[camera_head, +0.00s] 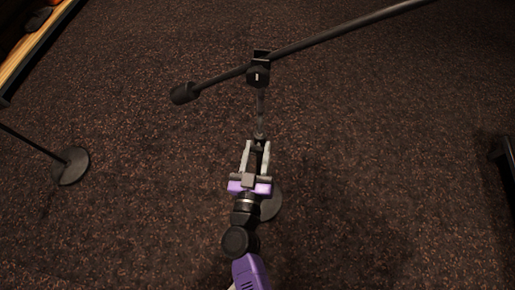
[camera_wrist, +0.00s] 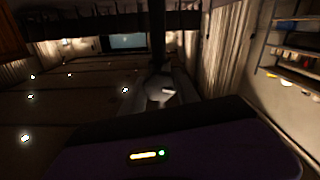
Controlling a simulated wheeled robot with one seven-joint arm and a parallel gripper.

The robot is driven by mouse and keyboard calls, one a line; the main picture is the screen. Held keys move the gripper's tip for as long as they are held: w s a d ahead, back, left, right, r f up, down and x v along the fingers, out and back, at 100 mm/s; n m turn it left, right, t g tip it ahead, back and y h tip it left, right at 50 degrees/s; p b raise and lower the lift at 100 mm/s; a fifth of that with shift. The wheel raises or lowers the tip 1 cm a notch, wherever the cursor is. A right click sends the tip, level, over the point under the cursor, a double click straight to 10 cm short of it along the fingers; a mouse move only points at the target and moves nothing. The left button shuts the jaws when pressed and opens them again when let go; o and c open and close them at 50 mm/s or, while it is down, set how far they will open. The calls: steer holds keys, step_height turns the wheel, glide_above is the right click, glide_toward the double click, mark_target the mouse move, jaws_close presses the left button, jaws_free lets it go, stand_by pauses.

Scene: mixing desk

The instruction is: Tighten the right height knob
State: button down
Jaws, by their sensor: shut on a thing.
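A microphone stand with a thin upright pole (camera_head: 261,105) stands in front of me in the head view. Its height knob (camera_head: 258,137) is a small dark collar low on the visible pole. My gripper (camera_head: 257,146) has its two pale fingers around the knob and is shut on it. The fingers hide part of the knob. In the wrist view, the dark pole (camera_wrist: 157,35) rises in the middle, and my gripper (camera_wrist: 160,90) shows dimly at its foot. The knob's details are too dark to tell there.
A black boom (camera_head: 345,28) with a dark counterweight (camera_head: 184,94) crosses above through a clamp (camera_head: 258,72). The stand's round base (camera_head: 271,203) is partly behind my arm. Another stand base (camera_head: 71,166) is at left. Open speckled carpet (camera_head: 390,170) lies on the right.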

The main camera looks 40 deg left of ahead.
steer(key=shift+m+p, duration=0.4)
steer(key=shift+m, duration=1.1)
steer(key=c, duration=0.9)
jaws_free()
steer(key=v, duration=0.8)
steer(key=shift+w, duration=0.1)
